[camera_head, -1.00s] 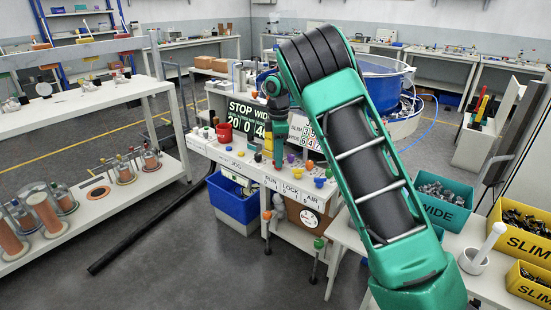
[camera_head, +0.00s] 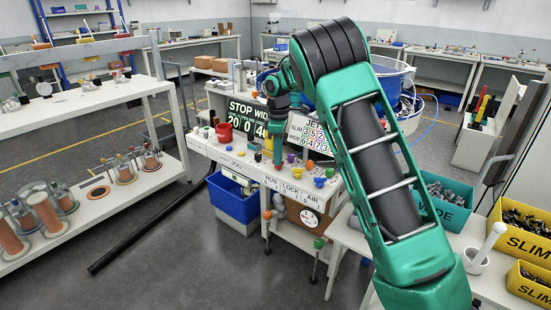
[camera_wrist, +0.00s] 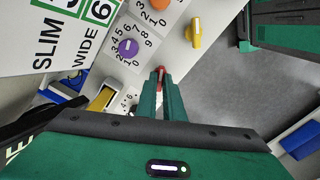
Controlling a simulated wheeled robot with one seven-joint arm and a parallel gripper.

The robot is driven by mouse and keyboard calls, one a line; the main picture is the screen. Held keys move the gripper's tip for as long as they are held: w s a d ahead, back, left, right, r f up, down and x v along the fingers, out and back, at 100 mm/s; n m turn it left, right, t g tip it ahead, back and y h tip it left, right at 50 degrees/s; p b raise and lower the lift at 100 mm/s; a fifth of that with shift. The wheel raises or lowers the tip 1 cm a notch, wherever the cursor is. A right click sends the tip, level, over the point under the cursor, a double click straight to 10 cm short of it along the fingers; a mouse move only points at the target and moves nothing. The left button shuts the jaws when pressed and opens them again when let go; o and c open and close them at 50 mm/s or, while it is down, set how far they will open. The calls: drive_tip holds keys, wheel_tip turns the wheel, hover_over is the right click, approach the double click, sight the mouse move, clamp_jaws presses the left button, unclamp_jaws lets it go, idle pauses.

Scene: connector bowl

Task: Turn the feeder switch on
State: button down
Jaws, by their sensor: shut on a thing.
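My gripper (camera_wrist: 161,74) points down at the white control panel (camera_wrist: 120,75) on the bench. Its fingertips are closed around a small red piece (camera_wrist: 161,70), mostly hidden between them. No feeder label is readable in either view, so I cannot tell whether the red piece is the feeder switch. In the wrist view, a purple dial (camera_wrist: 128,47) and a yellow switch (camera_wrist: 194,32) sit beyond the fingertips. In the head view, my gripper (camera_head: 278,160) is above the panel, behind the RUN label (camera_head: 271,184).
An orange dial (camera_wrist: 159,4) is farther along the panel. A blue bin (camera_head: 234,200) is below the bench. Part bins (camera_head: 447,200) are at right.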

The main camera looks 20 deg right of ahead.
drive_tip(key=m, duration=0.3)
drive_tip(key=shift+m, duration=0.4)
drive_tip(key=m, duration=0.3)
drive_tip(key=shift+d+m, duration=0.1)
drive_tip(key=shift+m, duration=0.2)
drive_tip(key=m, duration=0.3)
drive_tip(key=shift+m, duration=1.9)
drive_tip(key=shift+s+f+m, duration=0.1)
drive_tip(key=shift+m, duration=0.2)
drive_tip(key=c, duration=1.9)
unclamp_jaws()
drive_tip(key=shift+o, duration=0.2)
